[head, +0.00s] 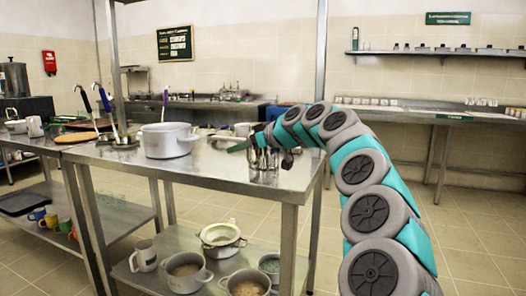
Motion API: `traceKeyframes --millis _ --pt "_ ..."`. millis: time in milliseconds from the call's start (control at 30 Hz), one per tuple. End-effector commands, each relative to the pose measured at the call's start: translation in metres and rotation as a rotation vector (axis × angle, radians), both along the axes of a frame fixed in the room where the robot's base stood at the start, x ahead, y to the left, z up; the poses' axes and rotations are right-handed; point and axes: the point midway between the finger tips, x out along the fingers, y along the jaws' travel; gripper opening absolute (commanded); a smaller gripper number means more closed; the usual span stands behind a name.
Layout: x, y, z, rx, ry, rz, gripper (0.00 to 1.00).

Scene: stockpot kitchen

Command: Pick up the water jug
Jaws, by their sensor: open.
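A shiny metal vessel (263,163), which looks like the water jug, stands upright near the right end of the steel table (210,172). My gripper (262,150) is open at the jug's upper part, with a teal finger to the left and a dark part to the right. The gripper hides some of the jug's top. I cannot tell whether the fingers touch it.
A large pale pot (167,141) stands on the table left of the jug. Another pot (245,129) is just behind my gripper. Several pots and a mug (144,256) fill the lower shelf. The table between the large pot and jug is mostly clear.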

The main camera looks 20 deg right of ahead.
Motion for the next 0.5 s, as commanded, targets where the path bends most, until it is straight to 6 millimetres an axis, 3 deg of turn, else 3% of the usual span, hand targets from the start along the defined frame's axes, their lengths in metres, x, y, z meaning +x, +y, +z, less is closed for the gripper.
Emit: traceKeyframes --millis 100,500 --pt "-0.0004 -0.0005 0.0001 0.0 0.0 0.0 0.52" --pt "-0.0005 -0.0008 0.0 0.001 0.001 0.0 0.07"
